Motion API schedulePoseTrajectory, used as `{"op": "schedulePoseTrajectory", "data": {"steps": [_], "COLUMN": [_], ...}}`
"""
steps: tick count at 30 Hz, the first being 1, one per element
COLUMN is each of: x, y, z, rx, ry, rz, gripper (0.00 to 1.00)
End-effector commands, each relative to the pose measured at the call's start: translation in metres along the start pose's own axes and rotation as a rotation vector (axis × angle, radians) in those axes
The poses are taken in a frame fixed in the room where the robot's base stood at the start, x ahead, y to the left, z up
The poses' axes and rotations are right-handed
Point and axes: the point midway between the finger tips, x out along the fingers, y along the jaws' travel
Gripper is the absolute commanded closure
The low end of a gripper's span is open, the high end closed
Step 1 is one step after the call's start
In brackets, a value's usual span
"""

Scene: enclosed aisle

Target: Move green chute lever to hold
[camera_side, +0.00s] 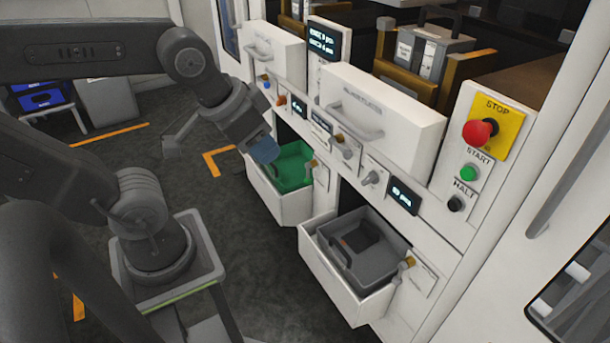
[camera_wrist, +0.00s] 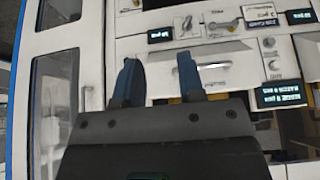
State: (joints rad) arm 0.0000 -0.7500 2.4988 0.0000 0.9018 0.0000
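A green bin (camera_side: 292,172) sits in a pulled-out white drawer in the middle of the side view. A small lever with a brass-coloured knob (camera_side: 312,163) stands at this drawer's right; I cannot read its label or setting. My gripper (camera_side: 266,152) is above and to the left of the green bin, pointing down toward the panel, and hides part of it. In the wrist view my gripper (camera_wrist: 159,76) shows two blue-tipped fingers apart with nothing seen between them. A lever on a plate (camera_wrist: 222,25) shows beyond them; I cannot tell which chute it serves.
A grey bin (camera_side: 365,258) sits in another open drawer, with a brass-knobbed lever (camera_side: 408,262) beside it. White handled drawers (camera_side: 385,115) jut out above. A red STOP button (camera_side: 480,132) and green START button (camera_side: 468,173) are at the right. The floor at left is mostly clear.

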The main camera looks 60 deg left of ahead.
Motion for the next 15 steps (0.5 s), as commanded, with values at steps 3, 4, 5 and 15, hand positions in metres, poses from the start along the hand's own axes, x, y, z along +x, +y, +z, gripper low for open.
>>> {"op": "schedulePoseTrajectory", "data": {"steps": [3, 4, 5, 15], "x": [-0.009, -0.013, -0.019, -0.049], "y": [0.0, 0.0, 0.0, -0.021], "z": [-0.006, -0.008, -0.011, -0.082], "rx": [0.0, 0.0, 0.0, -0.063], "ry": [0.004, 0.005, 0.006, -0.055], "rz": [0.0, 0.0, 0.0, 0.014], "gripper": [0.76, 0.79, 0.81, 1.0]}}
